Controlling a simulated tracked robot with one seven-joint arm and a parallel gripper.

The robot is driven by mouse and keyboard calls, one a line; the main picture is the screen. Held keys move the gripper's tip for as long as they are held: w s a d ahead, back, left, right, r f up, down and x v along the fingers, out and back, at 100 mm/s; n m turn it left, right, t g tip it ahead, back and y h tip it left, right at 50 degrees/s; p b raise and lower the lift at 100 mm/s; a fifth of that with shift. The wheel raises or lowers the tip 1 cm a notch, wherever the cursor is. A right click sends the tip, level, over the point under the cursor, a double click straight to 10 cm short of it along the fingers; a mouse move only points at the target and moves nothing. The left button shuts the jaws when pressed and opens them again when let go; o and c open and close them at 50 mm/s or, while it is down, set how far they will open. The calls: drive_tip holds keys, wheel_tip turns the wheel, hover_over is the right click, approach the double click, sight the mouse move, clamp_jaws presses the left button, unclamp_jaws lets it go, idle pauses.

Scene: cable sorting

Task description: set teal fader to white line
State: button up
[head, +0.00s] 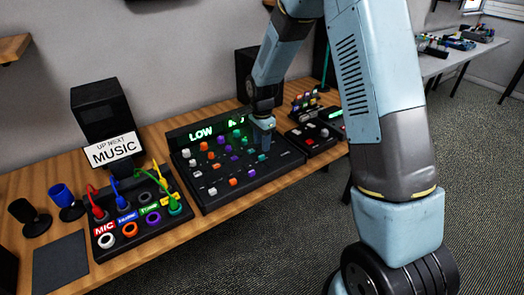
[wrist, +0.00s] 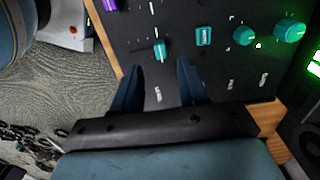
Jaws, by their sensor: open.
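The teal fader (wrist: 160,50) is a small teal cap on the dark mixer panel in the wrist view. Short white marks lie around it; I cannot tell for sure which is the white line. My gripper (wrist: 158,66) is open, with one dark blue finger on each side of the space just below the fader in the picture. No contact with the cap shows. In the head view my gripper (head: 263,124) is over the right part of the mixer (head: 218,193); the fader there is too small to tell.
A teal button (wrist: 204,37) and teal knobs (wrist: 244,36) sit right of the fader in the wrist view. In the head view a patch box (head: 140,228) with colored cables stands left of the mixer, and a smaller console (head: 312,137) stands right. The wooden table edge is close.

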wheel_tip(320, 180, up, 8)
drive_tip(key=shift+f, duration=0.15)
drive_tip(key=shift+w, duration=0.1)
wheel_tip(320, 180, up, 10)
drive_tip(key=n+t, duration=0.1)
drive_tip(key=n, duration=0.2)
hover_over(262, 155)
drive_tip(key=s+d, duration=0.5)
drive_tip(key=s, duration=0.1)
drive_tip(key=s+d+r+n+t, duration=0.25)
drive_tip(key=s+d+r, duration=0.25)
drive_tip(key=s+r, duration=0.3)
drive_tip(key=s+d+r+n+t, duration=0.1)
drive_tip(key=s+d+r+n, duration=0.1)
drive_tip(key=s, duration=0.7)
drive_tip(key=s+d+r+n+t, duration=0.1)
drive_tip(key=s+d+r+n, duration=0.2)
drive_tip(key=s, duration=0.5)
drive_tip(key=shift+s+d+n, duration=0.35)
drive_tip(key=shift+d+n, duration=0.35)
drive_tip(key=shift+n, duration=0.15)
